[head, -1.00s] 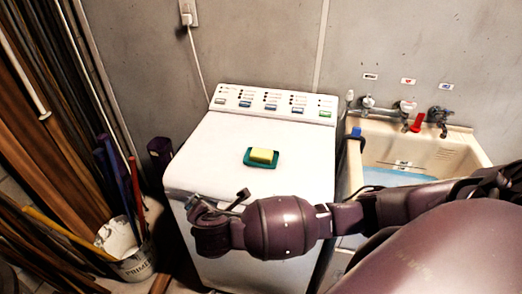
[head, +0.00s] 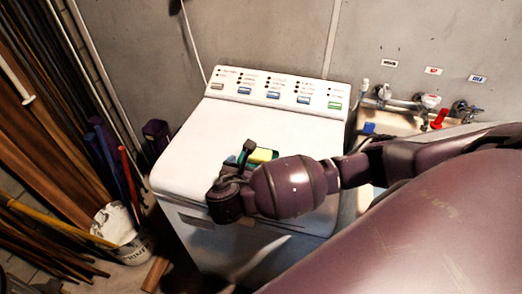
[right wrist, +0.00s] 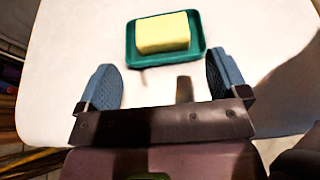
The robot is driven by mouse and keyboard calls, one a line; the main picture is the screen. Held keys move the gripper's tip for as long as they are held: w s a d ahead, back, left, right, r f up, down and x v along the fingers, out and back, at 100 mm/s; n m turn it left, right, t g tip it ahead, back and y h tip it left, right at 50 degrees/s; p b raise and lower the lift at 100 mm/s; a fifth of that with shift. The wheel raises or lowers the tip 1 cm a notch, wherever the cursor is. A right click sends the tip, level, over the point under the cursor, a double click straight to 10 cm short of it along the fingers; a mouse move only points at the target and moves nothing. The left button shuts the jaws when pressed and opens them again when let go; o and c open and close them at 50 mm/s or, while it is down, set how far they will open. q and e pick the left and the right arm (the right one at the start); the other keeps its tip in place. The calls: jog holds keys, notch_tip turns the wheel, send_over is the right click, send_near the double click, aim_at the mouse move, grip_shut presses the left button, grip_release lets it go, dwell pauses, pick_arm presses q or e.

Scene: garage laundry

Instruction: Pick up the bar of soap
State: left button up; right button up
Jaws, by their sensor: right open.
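The yellow bar of soap (head: 262,155) lies in a green soap dish (head: 233,158) on top of the white washing machine (head: 190,150). In the right wrist view the soap (right wrist: 163,33) sits inside the dish (right wrist: 131,50), ahead of my fingers. The fingertips are short of the dish, not around the soap. In the head view my right gripper (head: 238,160) and wrist hide part of the dish. My left gripper is not in view.
A control panel (head: 275,91) with buttons runs along the machine's back. A sink (head: 400,122) with taps stands at the right, partly behind my arm. A bucket (head: 122,228) and long poles stand on the floor at left. The machine's top is otherwise clear.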

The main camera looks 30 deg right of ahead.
aim_at(259, 153)
jog(key=x, duration=1)
jog(key=shift+s+d, duration=0.1)
jog(key=shift+d, duration=0.05)
jog(key=shift+s+f, duration=0.1)
jog(key=shift+f, duration=0.05)
jog(key=shift+c, duration=0.4)
jog(key=shift+f, duration=0.1)
jog(key=c, duration=0.9)
